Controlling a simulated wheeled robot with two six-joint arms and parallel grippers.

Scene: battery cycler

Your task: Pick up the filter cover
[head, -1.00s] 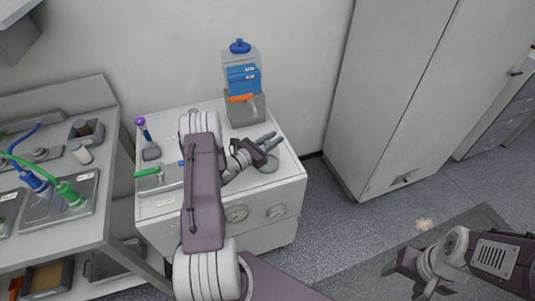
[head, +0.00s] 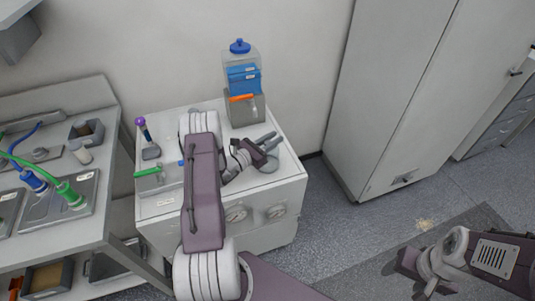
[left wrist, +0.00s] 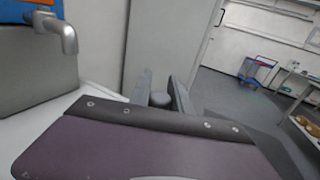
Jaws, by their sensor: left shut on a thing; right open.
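The filter cover (head: 270,164) is a grey round piece at the right side of the white cabinet top, partly hidden by my left gripper (head: 271,142). In the left wrist view my left gripper (left wrist: 160,88) has its two grey fingers around a small grey rounded knob (left wrist: 160,100), which looks like part of the cover. The gripper is shut on it. I cannot tell whether the cover is clear of the cabinet top. My right gripper (head: 392,268) is open, low at the bottom right over the floor, far from the cover; its fingertips are hard to make out.
A clear bottle with blue liquid (head: 242,75) and a tap stands behind the gripper. A purple-capped tool (head: 146,137) and a green-handled item (head: 150,171) lie on the left. A bench (head: 60,228) with cables stands further left, a tall cabinet (head: 385,90) right.

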